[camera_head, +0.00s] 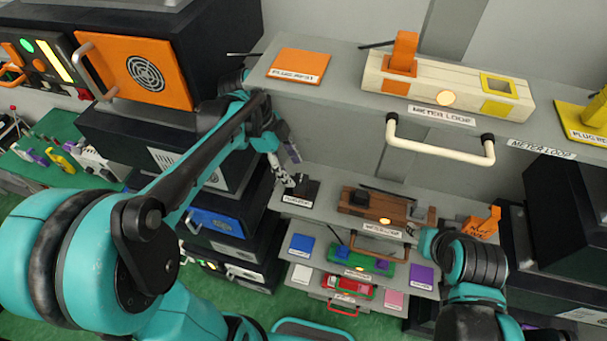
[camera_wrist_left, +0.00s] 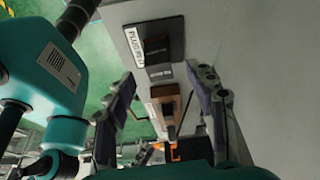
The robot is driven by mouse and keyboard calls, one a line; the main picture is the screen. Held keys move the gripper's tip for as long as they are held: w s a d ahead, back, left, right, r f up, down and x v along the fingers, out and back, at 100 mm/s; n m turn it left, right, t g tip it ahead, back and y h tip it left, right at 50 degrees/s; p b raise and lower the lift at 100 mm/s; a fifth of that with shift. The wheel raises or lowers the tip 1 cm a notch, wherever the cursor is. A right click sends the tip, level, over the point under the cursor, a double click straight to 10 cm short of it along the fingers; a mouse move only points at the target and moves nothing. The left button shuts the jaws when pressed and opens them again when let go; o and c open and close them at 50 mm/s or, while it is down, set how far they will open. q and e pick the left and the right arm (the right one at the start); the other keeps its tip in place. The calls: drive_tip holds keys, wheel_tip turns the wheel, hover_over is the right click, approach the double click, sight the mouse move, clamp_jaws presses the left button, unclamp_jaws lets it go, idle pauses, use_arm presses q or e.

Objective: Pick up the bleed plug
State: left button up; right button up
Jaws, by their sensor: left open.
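No label reading bleed plug is legible, so I cannot tell which piece it is. A black block (camera_head: 303,188) sits on a labelled pad at the left end of the second shelf; it also shows in the left wrist view (camera_wrist_left: 162,40). A brown fixture (camera_head: 372,207) with a black button stands to its right. An orange upright piece (camera_head: 404,50) stands in the cream fixture on the top shelf. My left gripper (camera_head: 288,168) is open, near the black block in the picture; in the left wrist view its fingers (camera_wrist_left: 160,72) are apart with nothing between them.
The top shelf (camera_head: 340,85) has a cream handle (camera_head: 440,145) below its front edge. An orange piece (camera_head: 484,224) stands at the right on the second shelf. Lower shelves hold green (camera_head: 362,262) and red (camera_head: 349,286) fixtures. Dark cabinets flank the shelves.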

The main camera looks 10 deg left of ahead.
sight(297, 178)
use_arm(q)
drive_tip(key=p+x, duration=0.1)
drive_tip(key=x, duration=0.6)
drive_tip(key=shift+s+d, duration=0.1)
drive_tip(key=c, duration=1.3)
